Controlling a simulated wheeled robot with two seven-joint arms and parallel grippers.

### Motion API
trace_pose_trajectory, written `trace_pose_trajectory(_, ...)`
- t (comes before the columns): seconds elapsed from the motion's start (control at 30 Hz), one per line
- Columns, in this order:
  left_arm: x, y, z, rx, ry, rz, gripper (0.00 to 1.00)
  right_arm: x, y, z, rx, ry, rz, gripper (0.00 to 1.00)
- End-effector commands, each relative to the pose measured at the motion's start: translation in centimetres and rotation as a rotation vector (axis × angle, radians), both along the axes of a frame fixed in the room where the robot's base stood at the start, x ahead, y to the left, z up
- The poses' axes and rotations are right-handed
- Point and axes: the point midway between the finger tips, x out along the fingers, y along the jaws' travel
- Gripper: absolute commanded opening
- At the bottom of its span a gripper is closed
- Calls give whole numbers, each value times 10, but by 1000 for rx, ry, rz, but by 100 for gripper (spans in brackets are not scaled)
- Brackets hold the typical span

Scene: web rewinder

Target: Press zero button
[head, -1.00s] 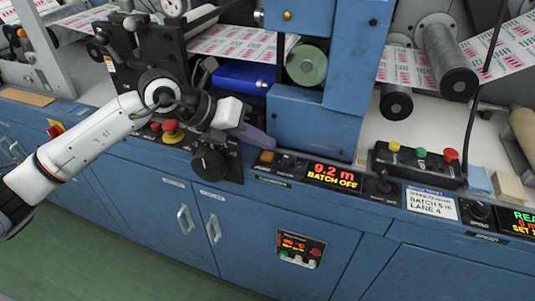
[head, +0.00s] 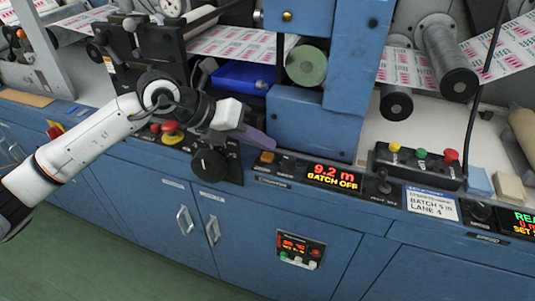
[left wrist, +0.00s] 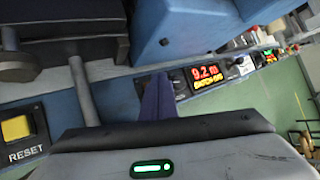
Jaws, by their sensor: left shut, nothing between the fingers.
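A small orange button (head: 267,157) sits on the machine's front ledge, left of a counter display (head: 335,177) reading "9.2 m" and "BATCH OFF". No "zero" label can be read on it. My left gripper (head: 268,144) is shut and empty, its purple fingers just above and behind the orange button; contact cannot be told. In the left wrist view the fingers (left wrist: 157,96) point towards the display (left wrist: 207,74) and hide the area left of it. A yellow button marked RESET (left wrist: 17,128) shows at that view's left edge. My right gripper is not in view.
A black knob (head: 210,163) and a red mushroom button (head: 171,127) lie left of my gripper. A toggle (head: 384,182) stands right of the display. A black box with yellow, green and red buttons (head: 420,158) is further right. The blue column (head: 312,130) rises behind.

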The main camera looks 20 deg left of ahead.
Motion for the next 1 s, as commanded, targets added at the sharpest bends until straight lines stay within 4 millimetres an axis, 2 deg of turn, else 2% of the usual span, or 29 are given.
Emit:
trace_pose_trajectory(0.03, -10, -2, -26, 6, 59, -4, 0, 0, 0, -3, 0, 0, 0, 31)
trace_pose_trajectory(0.17, -10, -2, -25, 6, 59, -4, 0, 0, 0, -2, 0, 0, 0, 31)
trace_pose_trajectory(0.37, -10, -2, -11, 6, 59, -4, 0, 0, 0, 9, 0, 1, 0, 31)
trace_pose_trajectory(0.7, -8, -2, 28, 8, 45, -5, 0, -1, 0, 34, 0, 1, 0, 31)
trace_pose_trajectory(1.0, -7, -1, 32, 9, 40, -4, 0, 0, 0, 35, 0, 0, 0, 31)
